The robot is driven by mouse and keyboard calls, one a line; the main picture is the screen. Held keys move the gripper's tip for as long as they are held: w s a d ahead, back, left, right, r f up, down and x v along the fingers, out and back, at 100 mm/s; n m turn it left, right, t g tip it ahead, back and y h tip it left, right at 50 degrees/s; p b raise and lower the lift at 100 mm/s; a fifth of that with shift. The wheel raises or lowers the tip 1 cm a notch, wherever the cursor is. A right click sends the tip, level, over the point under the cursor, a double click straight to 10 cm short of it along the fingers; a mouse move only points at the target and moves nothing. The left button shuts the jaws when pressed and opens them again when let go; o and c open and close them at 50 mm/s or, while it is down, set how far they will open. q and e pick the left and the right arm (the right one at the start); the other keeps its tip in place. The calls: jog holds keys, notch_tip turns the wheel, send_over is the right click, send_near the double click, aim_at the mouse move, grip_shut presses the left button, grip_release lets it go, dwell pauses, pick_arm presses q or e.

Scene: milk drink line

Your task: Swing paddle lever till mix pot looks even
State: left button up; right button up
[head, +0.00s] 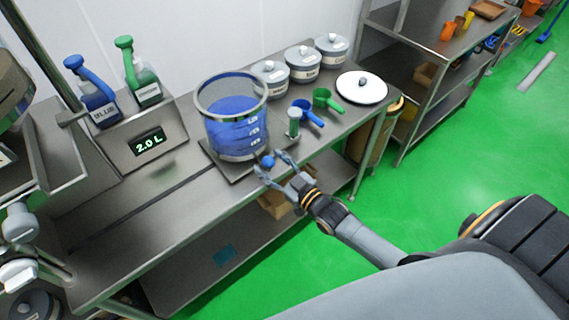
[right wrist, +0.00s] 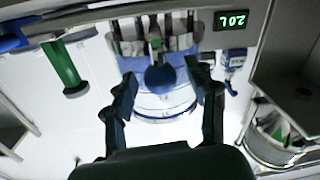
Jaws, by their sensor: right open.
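The mix pot (head: 236,128) is a clear vessel with a dark rim and white level marks, standing on a dark base plate on the bench. Its contents look blue in the head view; how evenly mixed they are I cannot tell. The paddle lever's blue round knob (head: 268,161) sticks out at the pot's front right. My right gripper (head: 273,164) is open, with its fingers on either side of the knob. In the right wrist view the knob (right wrist: 160,78) is between the spread fingers, in front of the pot. My left gripper is not in view.
Blue (head: 96,103) and green (head: 143,84) pump bottles stand behind a 2.0 L display (head: 149,143). A green scoop (head: 327,100), a blue scoop (head: 308,112) and several lidded pots are right of the mix pot. Clear bench lies left of the pot; green floor is open at right.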

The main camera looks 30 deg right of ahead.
jog(key=v, duration=1.1)
jog(key=shift+s, duration=0.1)
jog(key=s+d+f+m+g+h+b, duration=0.15)
jog(key=s+f+g, duration=0.3)
jog(key=f, duration=1.05)
jog(key=s+d+f+m+g+h, duration=0.1)
jog(key=s+d+f+g+h, duration=0.3)
jog(key=f, duration=1)
jog(key=s+a+f+g, duration=0.3)
jog(key=s+f, duration=0.6)
jog(key=s, duration=0.3)
jog(key=s+a+f+g+b, duration=0.1)
jog(key=s+a+f+g, duration=0.2)
jog(key=s+f, duration=0.6)
jog(key=s+g+y, duration=0.1)
jog(key=s+g, duration=0.1)
jog(key=s, duration=0.2)
jog(key=shift+s+a+b, duration=0.15)
jog(key=shift+s+b, duration=0.15)
jog(key=shift+s, duration=0.05)
